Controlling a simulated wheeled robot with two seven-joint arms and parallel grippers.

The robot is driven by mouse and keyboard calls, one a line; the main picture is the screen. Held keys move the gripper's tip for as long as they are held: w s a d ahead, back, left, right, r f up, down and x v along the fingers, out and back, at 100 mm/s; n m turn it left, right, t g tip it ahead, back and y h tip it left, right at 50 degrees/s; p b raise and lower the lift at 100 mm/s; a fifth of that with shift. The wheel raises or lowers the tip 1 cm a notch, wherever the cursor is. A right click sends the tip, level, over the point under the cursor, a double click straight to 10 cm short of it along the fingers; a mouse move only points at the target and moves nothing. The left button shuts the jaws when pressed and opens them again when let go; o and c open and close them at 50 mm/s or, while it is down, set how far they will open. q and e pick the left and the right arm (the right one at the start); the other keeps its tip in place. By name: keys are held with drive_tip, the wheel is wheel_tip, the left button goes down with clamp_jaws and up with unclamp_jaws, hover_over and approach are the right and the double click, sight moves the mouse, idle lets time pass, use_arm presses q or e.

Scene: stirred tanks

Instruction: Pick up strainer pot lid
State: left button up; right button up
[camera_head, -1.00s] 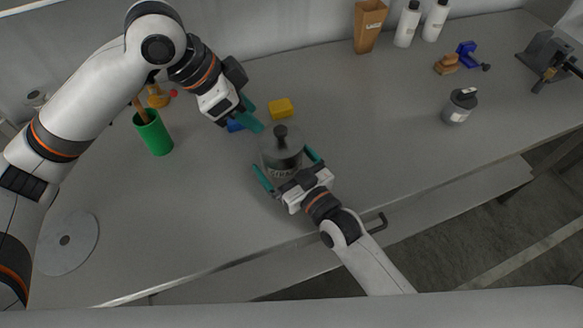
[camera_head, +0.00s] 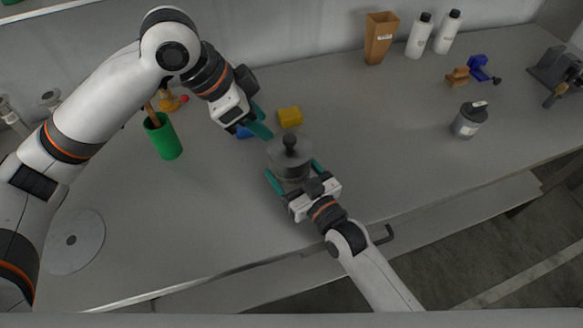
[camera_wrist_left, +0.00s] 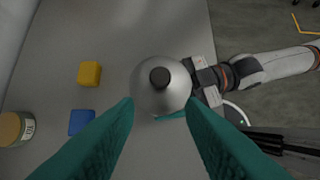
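The strainer pot (camera_head: 291,172) is a grey metal pot standing on the worktop at the middle of the head view. Its domed grey lid (camera_head: 279,153) sits on top with a dark round knob (camera_head: 290,140). The lid also shows from above in the left wrist view (camera_wrist_left: 146,90). My left gripper (camera_head: 260,131) has teal fingers and is above and to the left of the lid, apart from it. Its fingers are spread and empty in the left wrist view. My right gripper (camera_head: 295,175) has one finger on each side of the pot body; I cannot tell whether they press on it.
A yellow block (camera_head: 290,117) and a blue block (camera_head: 245,132) lie behind the pot. A green cup (camera_head: 165,141) stands to the left. A grey lidded jar (camera_head: 467,121) stands at the right. The worktop (camera_head: 380,150) between pot and jar is clear.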

sight(287, 138)
use_arm(q)
drive_tip(key=o, duration=0.4)
drive_tip(key=shift+d, duration=0.15)
drive_tip(key=o, duration=1)
drive_tip(key=w+d+r+n+g+y, duration=0.1)
drive_tip(key=d+r+n+y, duration=0.1)
drive_tip(key=d+r+y, duration=0.1)
drive_tip(key=shift+w+d+r+g+y, duration=0.35)
drive_tip(key=shift+d+y, duration=0.25)
drive_tip(key=shift+d, duration=0.25)
drive_tip(key=shift+n+y, duration=0.5)
drive_tip(key=shift+y, duration=0.2)
drive_tip(key=f, duration=0.5)
drive_tip(key=shift+w+d+f, duration=0.1)
drive_tip(key=shift+d+f, duration=0.15)
drive_tip(key=shift+f, duration=0.05)
drive_tip(key=shift+a+f, duration=0.2)
drive_tip(key=shift+f, duration=2.45)
